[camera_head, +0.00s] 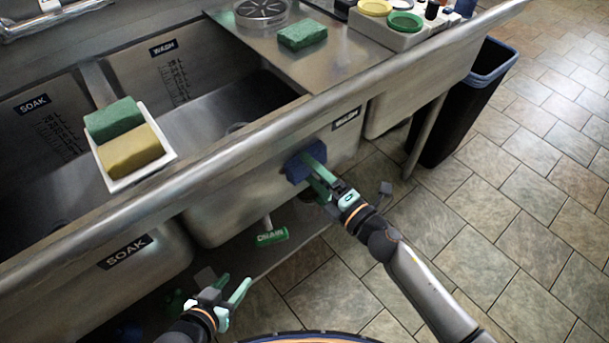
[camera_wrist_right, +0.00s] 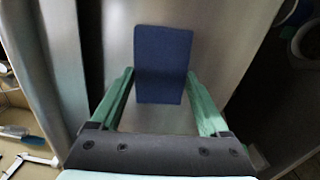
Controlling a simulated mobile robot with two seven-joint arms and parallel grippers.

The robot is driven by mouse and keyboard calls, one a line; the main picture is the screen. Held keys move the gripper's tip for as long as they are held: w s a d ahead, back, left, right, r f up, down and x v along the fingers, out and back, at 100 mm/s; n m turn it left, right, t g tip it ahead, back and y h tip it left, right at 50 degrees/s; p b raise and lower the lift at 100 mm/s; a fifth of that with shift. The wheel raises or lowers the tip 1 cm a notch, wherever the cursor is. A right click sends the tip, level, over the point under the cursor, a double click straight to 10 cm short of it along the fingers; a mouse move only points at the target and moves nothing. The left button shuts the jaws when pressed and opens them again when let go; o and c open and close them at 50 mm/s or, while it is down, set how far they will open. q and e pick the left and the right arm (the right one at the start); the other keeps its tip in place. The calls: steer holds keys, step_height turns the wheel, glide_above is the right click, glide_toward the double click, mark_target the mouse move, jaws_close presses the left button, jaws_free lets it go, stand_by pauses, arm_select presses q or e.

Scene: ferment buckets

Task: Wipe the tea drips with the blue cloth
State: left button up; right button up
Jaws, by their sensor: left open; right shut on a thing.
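The blue cloth (camera_head: 299,168) is a dark blue folded pad in front of the steel sink's front wall (camera_head: 228,208), just below the rim. My right gripper (camera_head: 316,166) is shut on it. In the right wrist view the cloth (camera_wrist_right: 163,60) sticks out past the green fingers of the gripper (camera_wrist_right: 161,88), with the steel face behind it. I cannot tell whether the cloth touches the steel. My left gripper (camera_head: 235,289) is open and empty, low in front of the sink. I cannot make out any tea drips; the cloth and right gripper hide part of the wall.
A white tray (camera_head: 167,157) with a green and a yellow sponge sits across the sink basins. A green sponge (camera_head: 302,34) lies on the drainboard (camera_head: 345,60). A green drain handle (camera_head: 271,237) hangs below. A black bin (camera_head: 455,125) stands right; tiled floor is open there.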

mark_target(295, 176)
steer(key=shift+w+d+r, duration=0.15)
steer(key=shift+w+d, duration=0.05)
steer(key=shift+d, duration=0.05)
steer(key=shift+a, duration=0.1)
steer(key=shift+s+a, duration=1.25)
steer(key=shift+a, duration=0.25)
steer(key=shift+s+a, duration=0.5)
steer(key=shift+a, duration=0.25)
steer(key=shift+s+a, duration=0.45)
steer(key=shift+a, duration=0.3)
steer(key=v, duration=0.6)
